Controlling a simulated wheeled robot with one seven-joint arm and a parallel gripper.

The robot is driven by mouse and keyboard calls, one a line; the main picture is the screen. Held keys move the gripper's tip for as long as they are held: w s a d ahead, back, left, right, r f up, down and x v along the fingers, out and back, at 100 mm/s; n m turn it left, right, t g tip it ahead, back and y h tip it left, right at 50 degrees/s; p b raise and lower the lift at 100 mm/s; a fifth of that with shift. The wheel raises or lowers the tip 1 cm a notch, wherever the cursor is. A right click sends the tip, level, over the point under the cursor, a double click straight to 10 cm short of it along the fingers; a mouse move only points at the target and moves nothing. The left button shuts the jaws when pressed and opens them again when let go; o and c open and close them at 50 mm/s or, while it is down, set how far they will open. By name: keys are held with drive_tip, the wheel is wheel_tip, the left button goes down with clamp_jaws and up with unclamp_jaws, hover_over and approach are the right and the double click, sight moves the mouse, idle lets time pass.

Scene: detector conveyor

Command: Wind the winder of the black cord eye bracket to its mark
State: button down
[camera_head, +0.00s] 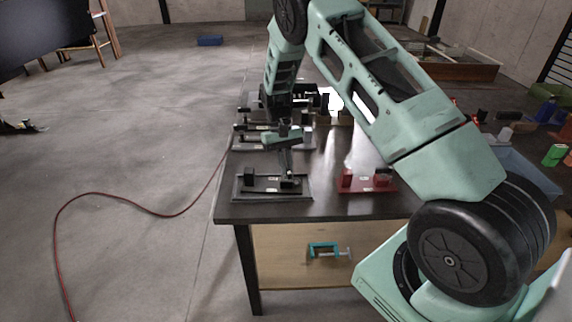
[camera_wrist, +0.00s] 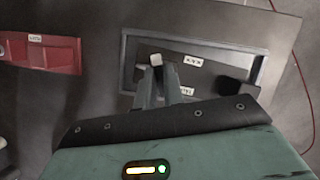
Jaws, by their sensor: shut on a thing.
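The black cord eye bracket (camera_head: 262,197) lies on the near left of the dark table. The wrist view shows its framed base (camera_wrist: 205,49) with two small white labels, whose text I cannot read clearly. A black block (camera_wrist: 238,88) stands at one end of the bracket. My gripper (camera_head: 287,176) points down at the bracket's other end. In the wrist view its fingers (camera_wrist: 159,84) are shut on the winder, of which a pale tip (camera_wrist: 156,60) shows between them. The rest of the winder and its mark are hidden or too small to tell.
A red bracket (camera_head: 368,184) lies to the right on the table, and also shows in the wrist view (camera_wrist: 52,53). Other dark fixtures (camera_head: 250,138) stand farther back. A teal clamp-like item (camera_head: 328,250) is on the shelf below. A red cord (camera_head: 125,202) runs across the floor.

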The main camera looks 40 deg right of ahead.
drive_tip(key=c, duration=1.5)
unclamp_jaws()
drive_tip(key=b+v, duration=0.3)
drive_tip(key=v, duration=1.4)
drive_tip(key=shift+r, duration=0.2)
